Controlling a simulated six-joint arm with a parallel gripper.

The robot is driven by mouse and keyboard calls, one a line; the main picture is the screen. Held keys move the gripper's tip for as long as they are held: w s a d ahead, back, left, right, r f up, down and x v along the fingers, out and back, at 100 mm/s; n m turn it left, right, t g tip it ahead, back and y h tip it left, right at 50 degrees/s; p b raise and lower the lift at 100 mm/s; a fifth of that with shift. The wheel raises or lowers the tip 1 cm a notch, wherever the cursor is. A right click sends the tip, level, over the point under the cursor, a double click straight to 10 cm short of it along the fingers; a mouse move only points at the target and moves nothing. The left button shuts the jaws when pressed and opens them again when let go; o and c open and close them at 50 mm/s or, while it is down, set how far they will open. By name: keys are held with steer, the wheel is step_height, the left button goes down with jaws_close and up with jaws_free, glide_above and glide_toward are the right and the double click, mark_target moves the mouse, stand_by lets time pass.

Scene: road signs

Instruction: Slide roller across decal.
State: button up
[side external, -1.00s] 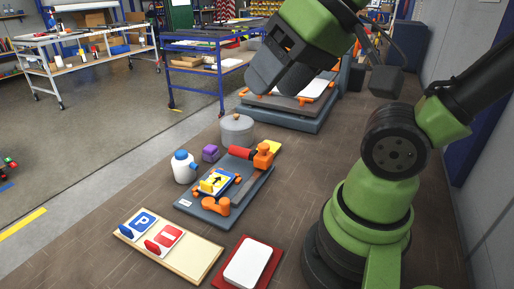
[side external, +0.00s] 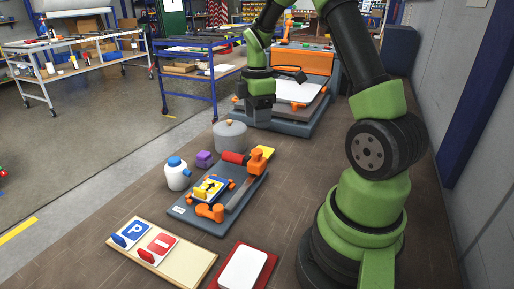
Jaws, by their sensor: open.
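A roller with a red cylinder (side external: 235,158) and an orange handle block (side external: 258,160) sits at the far end of a grey fixture board (side external: 200,223) on the brown table. The yellow and blue decal sign with a black arrow (side external: 209,188) lies on the board, between orange clamps (side external: 211,212). My gripper (side external: 260,115) points down at the front left of the grey press-like station, beyond the board and apart from the roller. Its fingers are small and dark here, with nothing visible in them.
A wooden tray (side external: 190,262) with two signs and a red tray (side external: 262,270) are in front. The grey station (side external: 310,121) is behind.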

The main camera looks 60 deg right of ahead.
mark_target(257, 150)
step_height(257, 150, down, 10)
steer(key=shift+r, duration=0.25)
jaws_close()
steer(key=a, duration=1.3)
steer(key=shift+a+r, duration=0.1)
steer(key=shift+a, duration=0.3)
jaws_free()
